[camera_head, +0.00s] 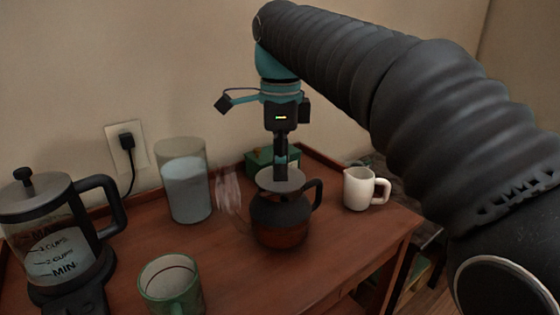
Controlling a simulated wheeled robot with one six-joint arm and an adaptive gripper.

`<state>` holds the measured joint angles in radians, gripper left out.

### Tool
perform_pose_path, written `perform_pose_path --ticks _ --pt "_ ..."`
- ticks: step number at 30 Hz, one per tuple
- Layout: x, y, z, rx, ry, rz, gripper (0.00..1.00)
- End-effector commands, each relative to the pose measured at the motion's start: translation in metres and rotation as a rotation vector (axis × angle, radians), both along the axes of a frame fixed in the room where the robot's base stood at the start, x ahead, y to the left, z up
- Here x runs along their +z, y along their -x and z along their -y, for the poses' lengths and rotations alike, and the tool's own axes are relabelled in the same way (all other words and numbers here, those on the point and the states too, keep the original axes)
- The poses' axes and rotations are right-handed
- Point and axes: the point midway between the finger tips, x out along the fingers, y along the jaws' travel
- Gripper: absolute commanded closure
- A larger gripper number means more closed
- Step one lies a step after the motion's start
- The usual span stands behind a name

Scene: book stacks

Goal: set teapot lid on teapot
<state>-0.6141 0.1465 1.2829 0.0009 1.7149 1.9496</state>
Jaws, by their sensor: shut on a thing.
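The teapot (280,222) is a round, dark glass-like pot with a black handle on its right, standing on the wooden table. A pale, flat, round lid (270,184) is at the top of the teapot, over its opening. My gripper (281,166) points down above the teapot and is shut on the lid. From this view I cannot tell whether the lid touches the rim or hovers just above it. The gripper's fingertips are small and partly merge with the lid's top.
A white creamer (362,188) stands right of the teapot. A glass canister (186,182) stands left, a green mug (170,290) at front, a French press (55,235) at far left. A green box (258,162) sits behind. The wooden table (345,240) is clear at front right.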

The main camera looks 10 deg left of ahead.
Motion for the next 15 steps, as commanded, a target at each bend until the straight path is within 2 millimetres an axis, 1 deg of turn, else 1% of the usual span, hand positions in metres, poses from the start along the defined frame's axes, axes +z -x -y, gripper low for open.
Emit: perform_pose_path --ticks 15 --pt "-0.0037 0.0 0.0 0.0 0.0 0.0 1.0"
